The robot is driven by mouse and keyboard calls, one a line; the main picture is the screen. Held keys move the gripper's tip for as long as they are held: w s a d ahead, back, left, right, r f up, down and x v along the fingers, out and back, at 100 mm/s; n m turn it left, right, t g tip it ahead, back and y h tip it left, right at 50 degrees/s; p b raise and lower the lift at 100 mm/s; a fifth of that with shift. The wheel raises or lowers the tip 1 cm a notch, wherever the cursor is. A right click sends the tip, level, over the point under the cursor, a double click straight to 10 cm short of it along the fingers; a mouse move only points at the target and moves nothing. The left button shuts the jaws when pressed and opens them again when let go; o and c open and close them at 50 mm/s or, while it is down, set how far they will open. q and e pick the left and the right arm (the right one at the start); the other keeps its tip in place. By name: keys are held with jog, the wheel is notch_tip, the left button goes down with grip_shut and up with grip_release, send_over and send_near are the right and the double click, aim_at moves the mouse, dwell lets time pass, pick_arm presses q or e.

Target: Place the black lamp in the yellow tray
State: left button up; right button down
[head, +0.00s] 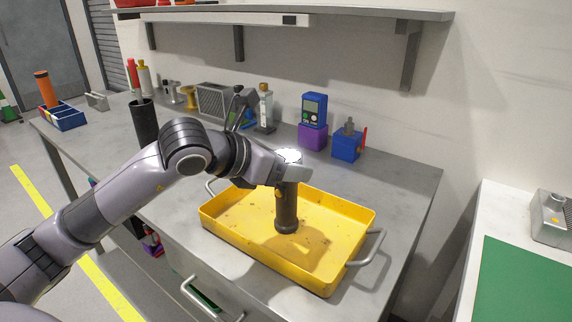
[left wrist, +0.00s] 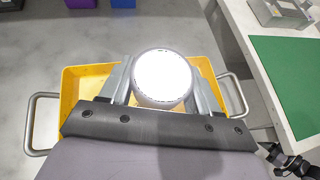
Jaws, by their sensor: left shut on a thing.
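The black lamp (head: 287,210) is a dark upright cylinder with a bright white top. My left gripper (head: 283,178) is shut on its upper part, from the left and above. The lamp is inside the outline of the yellow tray (head: 222,231), near its middle. Its lower end is at or just above the tray floor; I cannot tell whether it touches. In the left wrist view the white lamp top (left wrist: 162,77) sits between the two fingers (left wrist: 163,92), with the tray (left wrist: 72,88) beyond.
The tray has metal side handles and otherwise looks empty. Behind it on the grey bench (head: 412,190) stand a blue block (head: 346,146), a meter (head: 314,110) on a purple block and a black cup (head: 144,122). A shelf (head: 330,16) hangs above. Bare bench lies right of the tray.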

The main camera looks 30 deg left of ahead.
pick_arm(q)
jog(key=shift+f, duration=0.15)
jog(key=o, duration=1.4)
jog(key=shift+o, duration=0.2)
jog(key=shift+s+a+r, duration=0.1)
jog(key=shift+s+r, duration=0.05)
jog(key=shift+r, duration=0.1)
jog(key=b+v, duration=0.2)
jog(key=v, duration=0.9)
jog(key=shift+s, duration=0.3)
